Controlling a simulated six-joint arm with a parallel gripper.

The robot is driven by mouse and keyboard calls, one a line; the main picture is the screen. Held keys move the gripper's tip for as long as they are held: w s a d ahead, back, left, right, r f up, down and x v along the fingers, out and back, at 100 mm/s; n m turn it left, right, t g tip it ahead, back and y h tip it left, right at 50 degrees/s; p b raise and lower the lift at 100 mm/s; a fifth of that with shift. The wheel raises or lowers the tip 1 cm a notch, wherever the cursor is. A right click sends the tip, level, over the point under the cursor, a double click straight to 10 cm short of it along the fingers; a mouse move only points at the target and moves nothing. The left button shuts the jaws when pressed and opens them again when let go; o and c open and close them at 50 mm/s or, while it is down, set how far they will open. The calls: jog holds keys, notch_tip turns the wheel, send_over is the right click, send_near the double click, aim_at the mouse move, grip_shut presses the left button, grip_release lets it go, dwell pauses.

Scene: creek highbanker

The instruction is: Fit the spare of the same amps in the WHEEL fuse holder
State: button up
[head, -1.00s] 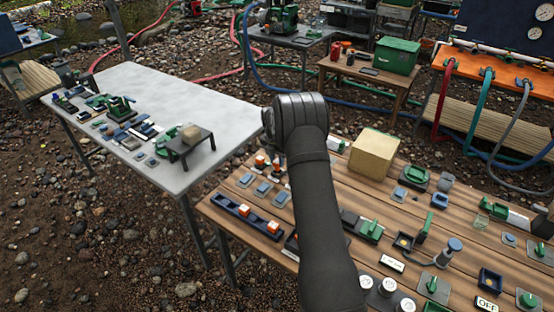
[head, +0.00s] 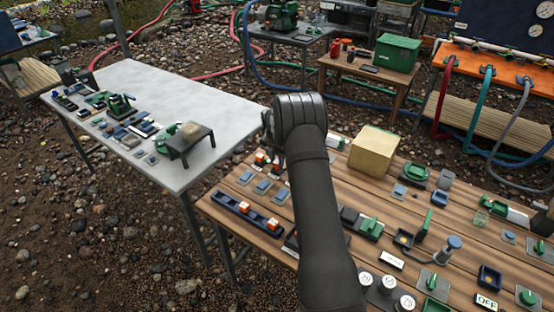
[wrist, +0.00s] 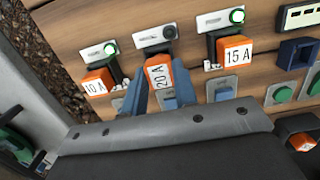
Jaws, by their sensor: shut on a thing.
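In the wrist view, an orange fuse marked 20 A (wrist: 159,76) sits between the blue fingers of my gripper (wrist: 160,92), which is shut on it. It is at the middle of three holders, under a dark lamp (wrist: 170,34); I cannot tell whether it is seated. A 10 A fuse (wrist: 97,82) stands in the left holder and a 15 A fuse (wrist: 236,52) in the right one, both under green-lit lamps. No WHEEL label is readable. In the head view, a dark blue rack (head: 228,202) holds orange fuses (head: 248,209), their ratings unreadable; my arm hides the gripper.
Blue switches (wrist: 219,89) lie just in front of the holders. A cardboard-coloured box (head: 374,151) stands behind on the wooden bench (head: 330,185). Several green switches and small parts crowd the right side. A grey table (head: 195,95) stands to the left.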

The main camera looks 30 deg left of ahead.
jog(key=shift+f, duration=0.3)
dwell(0.6)
jog(key=o, duration=1)
jog(key=shift+r, duration=3.75)
notch_tip(320, 180, down, 8)
jog(key=shift+r, duration=0.45)
